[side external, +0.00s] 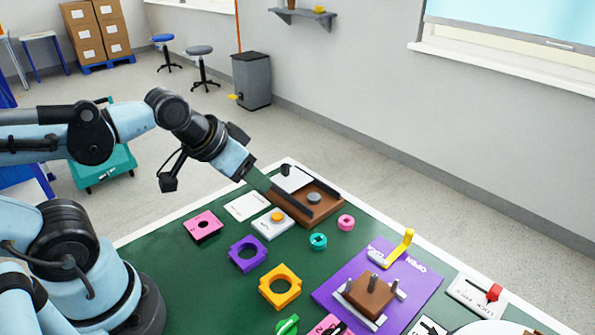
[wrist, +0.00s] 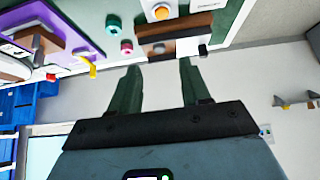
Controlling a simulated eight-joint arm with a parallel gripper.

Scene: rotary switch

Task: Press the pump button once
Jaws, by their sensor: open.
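A white box with a round orange button (side external: 277,217) sits on the green table; the orange button also shows at the top of the wrist view (wrist: 161,12). Beside it is a brown tray (side external: 325,211) with a grey round disc (side external: 314,198). I cannot read a label that says which one is the pump button. My gripper (side external: 262,186) is at the back left of the brown tray, behind the orange button in the side view. In the wrist view my gripper (wrist: 159,64) has two green fingers spread apart with nothing between them. Whether they touch the tray is unclear.
A pink ring (side external: 346,222) and a teal ring (side external: 318,240) lie near the tray. A pink square (side external: 203,225), a purple ring piece (side external: 247,254) and an orange ring piece (side external: 280,287) lie nearer. A purple board (side external: 335,288) with a yellow lever (side external: 403,245) stands right.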

